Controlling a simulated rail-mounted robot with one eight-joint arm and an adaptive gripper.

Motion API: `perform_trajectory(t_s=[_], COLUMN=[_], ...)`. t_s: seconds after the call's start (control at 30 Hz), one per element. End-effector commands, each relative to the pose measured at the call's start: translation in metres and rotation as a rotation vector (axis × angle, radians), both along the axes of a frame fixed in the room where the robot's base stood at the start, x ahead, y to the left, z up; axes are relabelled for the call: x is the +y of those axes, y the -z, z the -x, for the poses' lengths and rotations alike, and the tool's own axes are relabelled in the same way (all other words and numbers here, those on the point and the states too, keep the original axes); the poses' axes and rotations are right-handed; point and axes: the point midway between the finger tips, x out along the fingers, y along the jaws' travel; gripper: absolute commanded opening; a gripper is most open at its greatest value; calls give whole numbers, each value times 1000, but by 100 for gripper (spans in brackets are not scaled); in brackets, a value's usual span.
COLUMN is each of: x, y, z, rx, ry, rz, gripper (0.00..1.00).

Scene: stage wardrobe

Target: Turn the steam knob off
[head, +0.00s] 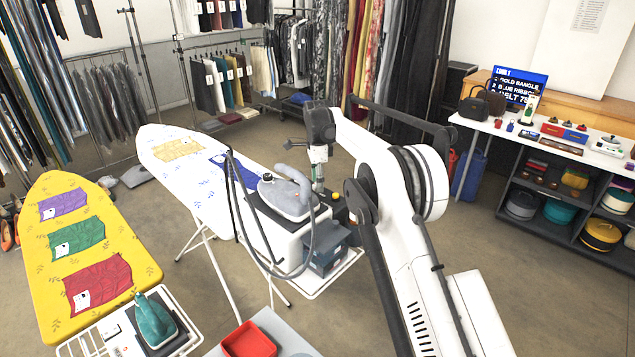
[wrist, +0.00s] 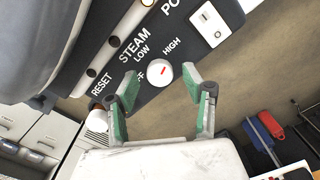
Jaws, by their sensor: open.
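The steam knob (wrist: 159,73) is a white round dial with a short red mark, on the dark panel of the steam station. The panel reads RESET, STEAM, LOW and HIGH, and a partly hidden label by the left finger ends in FF. The red mark slants up and right, roughly toward HIGH. My gripper (wrist: 160,82) is open, its green-padded fingers on either side of the knob; I cannot tell whether they touch it. In the head view my gripper (head: 318,186) hangs at the right side of the white steam station (head: 283,236); the knob is not discernible there.
A grey iron (head: 288,196) rests on the station, with a dark hose looping in front. A white ironing board (head: 195,170) is behind it; a yellow board (head: 88,250) stands left. A grey box (head: 327,255) sits on the rack below my gripper.

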Motion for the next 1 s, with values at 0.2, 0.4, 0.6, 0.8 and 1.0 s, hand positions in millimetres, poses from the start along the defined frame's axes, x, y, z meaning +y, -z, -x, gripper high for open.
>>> perform_trajectory(t_s=[0.2,0.4,0.6,0.8,1.0], x=[0,0,0,0,0], y=[9,10,9,9,10], z=[0,0,0,0,0], rx=[0,0,0,0,0], ry=[0,0,0,0,-22], rz=[0,0,0,0,0], gripper=[46,46,22,0,0])
